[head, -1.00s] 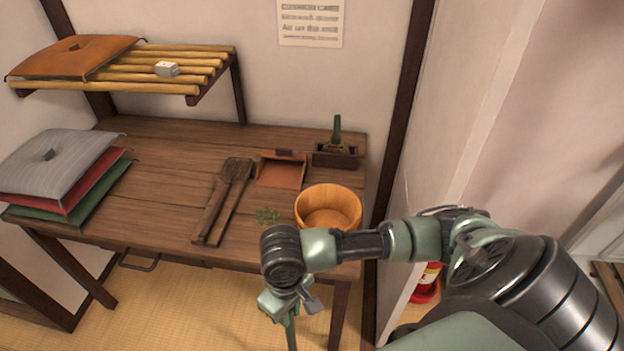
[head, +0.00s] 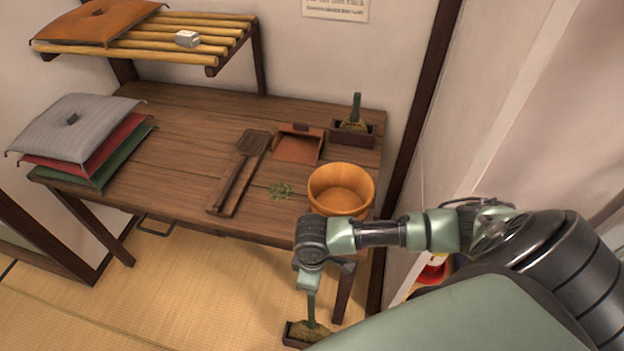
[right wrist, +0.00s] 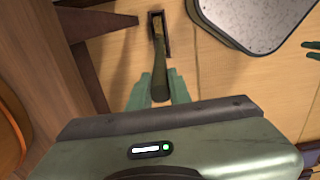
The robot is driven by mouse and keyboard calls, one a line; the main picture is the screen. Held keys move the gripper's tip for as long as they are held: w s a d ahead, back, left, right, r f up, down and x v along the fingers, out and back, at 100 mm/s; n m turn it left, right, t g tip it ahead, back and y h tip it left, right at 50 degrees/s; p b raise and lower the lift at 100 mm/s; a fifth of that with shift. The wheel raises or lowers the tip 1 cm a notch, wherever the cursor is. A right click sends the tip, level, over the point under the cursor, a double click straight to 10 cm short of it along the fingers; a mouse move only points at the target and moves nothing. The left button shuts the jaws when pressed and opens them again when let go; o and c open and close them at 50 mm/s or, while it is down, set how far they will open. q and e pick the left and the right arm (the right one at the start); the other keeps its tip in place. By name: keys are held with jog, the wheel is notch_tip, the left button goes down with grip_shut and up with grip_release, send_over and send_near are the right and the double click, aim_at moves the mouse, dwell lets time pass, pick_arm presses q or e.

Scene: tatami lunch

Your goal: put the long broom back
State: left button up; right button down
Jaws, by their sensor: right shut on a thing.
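The long broom has a green handle (head: 311,304) and a brown bristle head (head: 308,332) low over the floor. My right gripper (right wrist: 158,92) is shut on the handle, which also shows in the right wrist view (right wrist: 160,72). The broom stands roughly upright. Its head is at a dark, open box-like holder (head: 289,336) on the tatami; I cannot tell whether it rests there. My arm hides part of both. In the right wrist view, two separated pale green tips at the right edge look like my open left gripper (right wrist: 312,50).
A table leg (head: 343,295) is beside the broom. Tatami (head: 170,300) at left is clear.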

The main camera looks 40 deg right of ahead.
notch_tip(320, 180, down, 8)
jog(key=b, duration=0.4)
jog(key=shift+r+b, duration=0.2)
jog(key=shift+b, duration=0.15)
jog(key=c, duration=1.2)
grip_release()
jog(key=shift+c, duration=0.2)
